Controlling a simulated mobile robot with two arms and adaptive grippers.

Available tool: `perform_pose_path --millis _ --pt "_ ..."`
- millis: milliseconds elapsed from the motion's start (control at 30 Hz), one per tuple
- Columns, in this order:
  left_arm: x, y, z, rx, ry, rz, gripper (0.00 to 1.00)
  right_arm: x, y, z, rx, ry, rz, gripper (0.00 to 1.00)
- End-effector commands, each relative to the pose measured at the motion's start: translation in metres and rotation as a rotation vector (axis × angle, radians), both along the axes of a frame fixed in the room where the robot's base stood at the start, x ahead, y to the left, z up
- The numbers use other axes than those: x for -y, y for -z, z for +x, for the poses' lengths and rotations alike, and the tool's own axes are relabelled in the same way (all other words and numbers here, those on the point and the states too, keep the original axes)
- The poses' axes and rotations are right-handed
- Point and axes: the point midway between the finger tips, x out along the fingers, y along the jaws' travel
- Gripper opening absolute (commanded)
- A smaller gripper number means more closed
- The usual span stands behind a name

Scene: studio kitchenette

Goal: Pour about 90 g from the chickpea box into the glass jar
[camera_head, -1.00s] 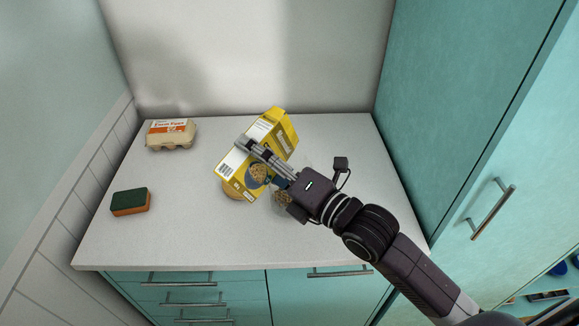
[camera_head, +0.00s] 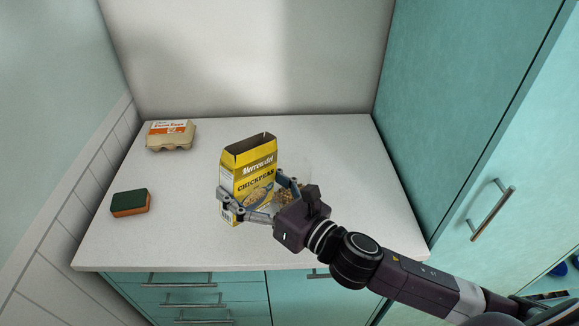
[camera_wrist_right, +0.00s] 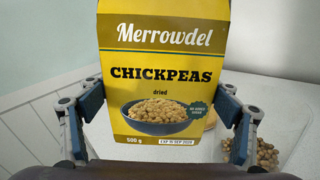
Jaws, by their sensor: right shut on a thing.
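The yellow chickpea box (camera_head: 255,172) is upright with its top open, over the front middle of the counter. Its label fills the right wrist view (camera_wrist_right: 160,72). My right gripper (camera_head: 248,203) is shut on the box, with a finger on each side, low down. I cannot tell whether the box base touches the counter. The clear glass jar (camera_head: 304,172) is just right of the box, partly hidden by my gripper. Chickpeas (camera_head: 283,196) show in its lower part and at the lower right of the wrist view (camera_wrist_right: 266,154). My left gripper is not in view.
An egg carton (camera_head: 170,135) is at the back left of the counter (camera_head: 150,220). A green and orange sponge (camera_head: 130,202) lies at the front left. A tall teal cabinet (camera_head: 460,110) borders the right. A tan edge (camera_wrist_right: 211,121) shows behind the box.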

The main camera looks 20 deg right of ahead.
Motion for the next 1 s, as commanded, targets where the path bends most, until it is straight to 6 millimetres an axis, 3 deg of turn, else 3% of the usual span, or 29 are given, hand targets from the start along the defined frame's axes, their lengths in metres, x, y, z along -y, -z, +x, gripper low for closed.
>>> perform_pose_path --millis 367,833,1000 --pt "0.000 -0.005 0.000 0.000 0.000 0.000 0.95 -0.006 0.008 -0.003 0.100 0.001 -0.172 0.51" --pt "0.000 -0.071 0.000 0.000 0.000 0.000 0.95 -0.006 -0.053 -0.003 0.104 0.000 -0.180 0.51" --pt "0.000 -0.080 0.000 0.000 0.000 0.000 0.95 -0.006 -0.061 -0.003 0.104 0.000 -0.179 0.51"
